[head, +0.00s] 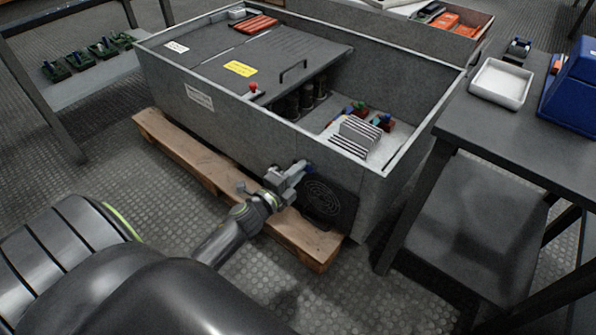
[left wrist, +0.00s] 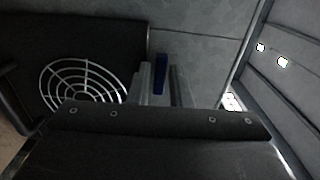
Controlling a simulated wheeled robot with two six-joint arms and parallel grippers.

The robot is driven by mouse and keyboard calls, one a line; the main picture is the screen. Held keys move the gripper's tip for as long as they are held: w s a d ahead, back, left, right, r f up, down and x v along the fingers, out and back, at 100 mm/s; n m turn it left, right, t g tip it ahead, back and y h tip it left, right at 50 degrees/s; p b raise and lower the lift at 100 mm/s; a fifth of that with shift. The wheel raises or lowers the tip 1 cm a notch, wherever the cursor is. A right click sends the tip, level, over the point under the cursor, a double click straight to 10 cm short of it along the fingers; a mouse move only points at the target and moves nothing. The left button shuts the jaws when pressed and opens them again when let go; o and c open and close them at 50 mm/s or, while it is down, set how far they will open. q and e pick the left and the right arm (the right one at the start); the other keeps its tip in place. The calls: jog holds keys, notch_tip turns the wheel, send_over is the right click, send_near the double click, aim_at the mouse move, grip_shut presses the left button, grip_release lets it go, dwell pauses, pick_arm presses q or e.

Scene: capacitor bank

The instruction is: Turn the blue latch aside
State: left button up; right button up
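The blue latch (head: 309,168) is on the front wall of the grey cabinet (head: 220,125), by the top edge of a black fan panel (head: 340,205). In the left wrist view the latch (left wrist: 161,74) stands upright beside the panel's right edge, and the round fan grille (left wrist: 82,88) is to its left. My left gripper (head: 297,172) is at the latch. Its fingers (left wrist: 161,88) are apart, one on each side of the latch, with narrow gaps showing. I cannot tell whether either finger touches it. My right gripper is not in view.
The cabinet stands on a wooden pallet (head: 190,158). Its open bay holds a striped white block (head: 358,137) and dark cylinders. A dark table (head: 520,130) at the right carries a white tray (head: 501,84) and a blue bin (head: 575,90). The floor in front is clear.

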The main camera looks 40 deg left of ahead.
pick_arm(q)
jog(key=shift+o, duration=1.4)
jog(key=shift+s, duration=0.1)
